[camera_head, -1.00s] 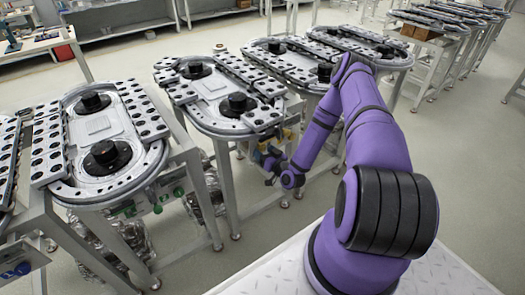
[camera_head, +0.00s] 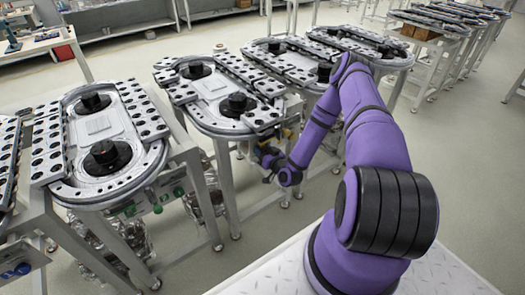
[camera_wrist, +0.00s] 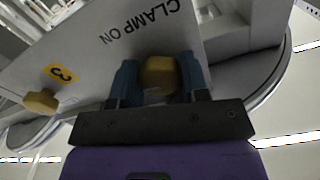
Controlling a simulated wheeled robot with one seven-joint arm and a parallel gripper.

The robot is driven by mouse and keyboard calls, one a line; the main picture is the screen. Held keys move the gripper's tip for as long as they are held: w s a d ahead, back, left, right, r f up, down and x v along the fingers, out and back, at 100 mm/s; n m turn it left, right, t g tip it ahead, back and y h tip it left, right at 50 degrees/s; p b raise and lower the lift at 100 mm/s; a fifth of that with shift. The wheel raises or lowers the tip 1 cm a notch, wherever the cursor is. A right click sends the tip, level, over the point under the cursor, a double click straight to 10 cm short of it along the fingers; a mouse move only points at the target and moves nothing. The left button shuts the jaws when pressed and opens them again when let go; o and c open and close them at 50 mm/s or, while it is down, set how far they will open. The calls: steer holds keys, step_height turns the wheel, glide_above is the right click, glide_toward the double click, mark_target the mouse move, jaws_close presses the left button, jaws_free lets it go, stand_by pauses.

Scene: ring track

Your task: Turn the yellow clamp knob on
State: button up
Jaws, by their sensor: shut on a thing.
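The yellow clamp knob (camera_wrist: 160,76) shows in the wrist view on a grey panel (camera_wrist: 105,60), beside the printed words "CLAMP ON". My gripper (camera_wrist: 158,82) has its two blue fingers on either side of the knob and is shut on it. The fingers hide the knob's sides. In the head view my gripper (camera_head: 270,163) is at the near end of a ring track (camera_head: 225,122), below its top. The knob cannot be made out there.
A second yellow knob (camera_wrist: 41,102) sits on the same panel at the left, near a yellow label marked 3 (camera_wrist: 61,74). Other ring tracks (camera_head: 100,185) stand to the left and behind on metal frames. Open floor (camera_head: 455,150) lies to the right.

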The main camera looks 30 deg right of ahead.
steer(key=m, duration=0.8)
steer(key=shift+m, duration=0.3)
steer(key=m, duration=0.4)
steer(key=shift+a+r+m, duration=0.1)
steer(key=shift+m, duration=2.4)
steer(key=o, duration=0.9)
steer(key=shift+r, duration=0.1)
